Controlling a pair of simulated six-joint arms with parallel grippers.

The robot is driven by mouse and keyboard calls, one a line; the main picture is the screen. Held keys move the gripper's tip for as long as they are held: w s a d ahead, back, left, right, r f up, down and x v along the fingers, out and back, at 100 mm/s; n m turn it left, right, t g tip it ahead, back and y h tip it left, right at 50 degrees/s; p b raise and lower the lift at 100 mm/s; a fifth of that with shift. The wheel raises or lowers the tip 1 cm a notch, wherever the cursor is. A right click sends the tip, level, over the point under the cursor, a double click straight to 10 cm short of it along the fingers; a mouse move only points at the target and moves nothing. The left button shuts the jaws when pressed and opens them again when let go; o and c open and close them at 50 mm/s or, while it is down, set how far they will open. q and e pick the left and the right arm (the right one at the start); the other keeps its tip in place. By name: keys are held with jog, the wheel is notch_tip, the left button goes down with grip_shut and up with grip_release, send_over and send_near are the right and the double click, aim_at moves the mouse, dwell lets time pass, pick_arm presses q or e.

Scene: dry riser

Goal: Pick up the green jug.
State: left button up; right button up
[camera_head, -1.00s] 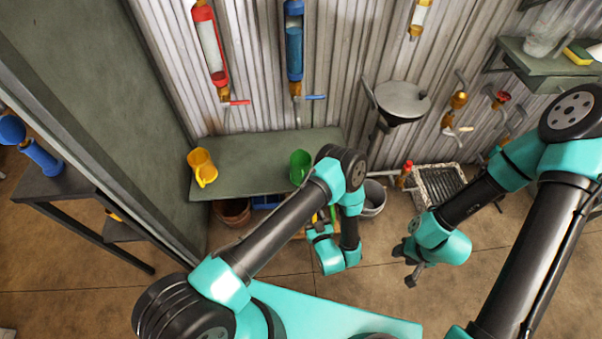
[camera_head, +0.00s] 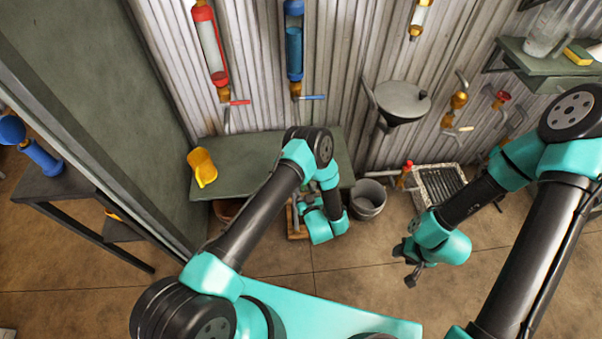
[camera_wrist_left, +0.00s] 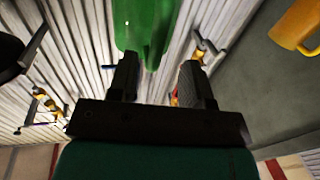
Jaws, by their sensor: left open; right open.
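The green jug (camera_wrist_left: 147,25) shows large at the top of the left wrist view, close to my fingers. In the head view it is hidden behind my left arm. My left gripper (camera_wrist_left: 160,72) is open, with a finger on each side of the jug's near part; I cannot tell whether the jug is between the fingertips or just past them. Its fingers are not clear in the head view. My right gripper (camera_head: 407,266) is open and empty, above the floor, right of centre.
A yellow jug (camera_head: 202,167) stands at the left of the green bench (camera_head: 245,160), and shows in the left wrist view (camera_wrist_left: 292,24). A grey bucket (camera_head: 368,200) stands right of the bench. Red (camera_head: 210,50) and blue (camera_head: 294,52) tubes with taps hang on the corrugated wall.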

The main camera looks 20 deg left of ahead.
pick_arm(q)
jog(key=shift+d+f+x, duration=0.1)
jog(key=shift+x, duration=1.2)
jog(key=shift+d+f+x, duration=0.15)
jog(key=shift+x, duration=1.15)
jog(key=shift+w, duration=0.15)
grip_shut()
